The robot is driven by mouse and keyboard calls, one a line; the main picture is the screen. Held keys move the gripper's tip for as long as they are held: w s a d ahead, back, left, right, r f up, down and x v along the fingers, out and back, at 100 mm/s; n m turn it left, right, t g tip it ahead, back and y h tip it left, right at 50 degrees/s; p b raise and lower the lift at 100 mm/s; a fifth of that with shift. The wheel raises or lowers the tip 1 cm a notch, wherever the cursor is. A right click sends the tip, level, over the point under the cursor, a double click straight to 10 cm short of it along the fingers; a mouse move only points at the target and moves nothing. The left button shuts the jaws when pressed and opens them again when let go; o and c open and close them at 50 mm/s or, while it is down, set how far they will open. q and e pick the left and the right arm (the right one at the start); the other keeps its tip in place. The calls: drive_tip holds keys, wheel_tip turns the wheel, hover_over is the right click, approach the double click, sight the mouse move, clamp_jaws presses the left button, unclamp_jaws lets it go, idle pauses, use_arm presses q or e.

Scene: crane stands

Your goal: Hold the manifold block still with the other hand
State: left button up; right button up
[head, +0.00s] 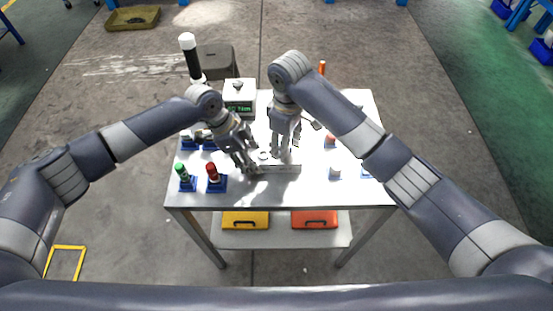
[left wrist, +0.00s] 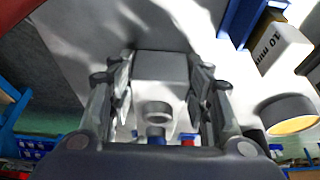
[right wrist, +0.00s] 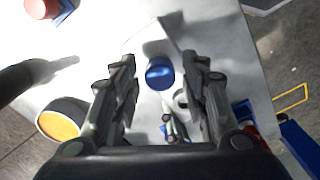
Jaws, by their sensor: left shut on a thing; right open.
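The pale grey manifold block (head: 288,169) lies near the front middle of the table in the head view. In the left wrist view the block (left wrist: 160,70) sits between the fingers of my left gripper (left wrist: 160,90), which is shut on it at its left end. A round port shows on its top. My right gripper (head: 286,156) points down over the block in the head view. In the right wrist view my right gripper (right wrist: 165,80) is open, with a blue round cap (right wrist: 160,73) between its fingertips. Whether the fingers touch it I cannot tell.
Green-capped (head: 181,171) and red-capped (head: 212,173) pieces stand in blue holders left of the block. A white box with a green display (head: 239,97) stands behind. More capped pieces stand on the right. The front strip of table (head: 280,195) is clear.

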clamp_jaws()
drive_tip(key=shift+r, duration=0.1)
idle(0.4)
drive_tip(key=n, duration=0.4)
drive_tip(key=shift+n, duration=0.6)
